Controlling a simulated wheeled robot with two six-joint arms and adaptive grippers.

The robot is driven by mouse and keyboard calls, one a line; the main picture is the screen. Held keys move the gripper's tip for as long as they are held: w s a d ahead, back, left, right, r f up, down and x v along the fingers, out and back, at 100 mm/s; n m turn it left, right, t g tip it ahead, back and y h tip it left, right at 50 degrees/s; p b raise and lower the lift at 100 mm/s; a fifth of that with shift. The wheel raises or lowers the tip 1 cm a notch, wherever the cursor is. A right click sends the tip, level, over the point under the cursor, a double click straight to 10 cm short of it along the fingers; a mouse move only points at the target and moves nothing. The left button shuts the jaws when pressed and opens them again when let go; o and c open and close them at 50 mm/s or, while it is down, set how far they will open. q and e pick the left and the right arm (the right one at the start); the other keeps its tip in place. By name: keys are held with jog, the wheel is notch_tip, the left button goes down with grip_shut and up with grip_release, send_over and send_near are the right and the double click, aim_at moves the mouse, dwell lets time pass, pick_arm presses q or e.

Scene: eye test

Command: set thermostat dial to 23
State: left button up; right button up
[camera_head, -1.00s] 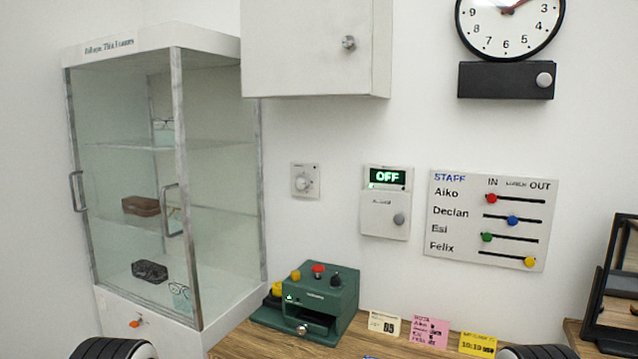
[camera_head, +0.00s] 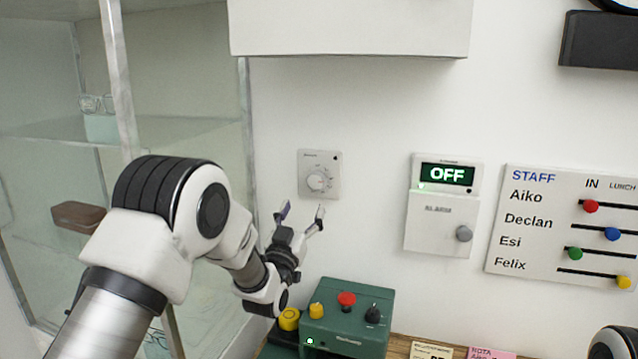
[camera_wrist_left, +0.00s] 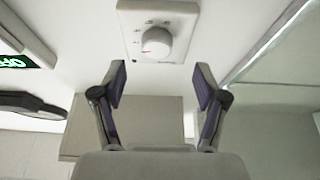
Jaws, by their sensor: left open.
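The thermostat is a small pale plate (camera_head: 333,158) on the white wall with a round white dial (camera_head: 317,181). Small marks surround the dial, but its setting is too small to read. My left gripper (camera_head: 300,212) is open and empty, just below and slightly left of the plate, fingers pointing up toward it. In the left wrist view, the dial (camera_wrist_left: 156,42) on its plate (camera_wrist_left: 180,12) lies beyond the spread fingertips of the left gripper (camera_wrist_left: 160,85), roughly centred between them. The fingers appear apart from the dial. My right gripper is not in view.
A glass cabinet (camera_head: 122,85) stands left, behind my left arm. A white wall cabinet (camera_head: 350,25) hangs above the thermostat. A green box (camera_head: 345,330) with knobs sits below. An OFF panel (camera_head: 435,232) and a staff board (camera_head: 540,255) are to the right.

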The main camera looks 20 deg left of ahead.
aim_at(314, 185)
pick_arm(q)
jog(key=p+x, duration=0.2)
jog(key=x, duration=0.5)
jog(key=shift+s+r, duration=0.1)
jog(key=shift+r, duration=0.05)
jog(key=shift+w+d+r+p, duration=0.1)
jog(key=shift+w+r+p, duration=0.05)
jog(key=shift+w+p, duration=0.15)
jog(key=shift+s+d+r, duration=0.15)
jog(key=shift+s+d, duration=0.05)
jog(key=shift+w+a, duration=0.1)
jog(key=c, duration=1.2)
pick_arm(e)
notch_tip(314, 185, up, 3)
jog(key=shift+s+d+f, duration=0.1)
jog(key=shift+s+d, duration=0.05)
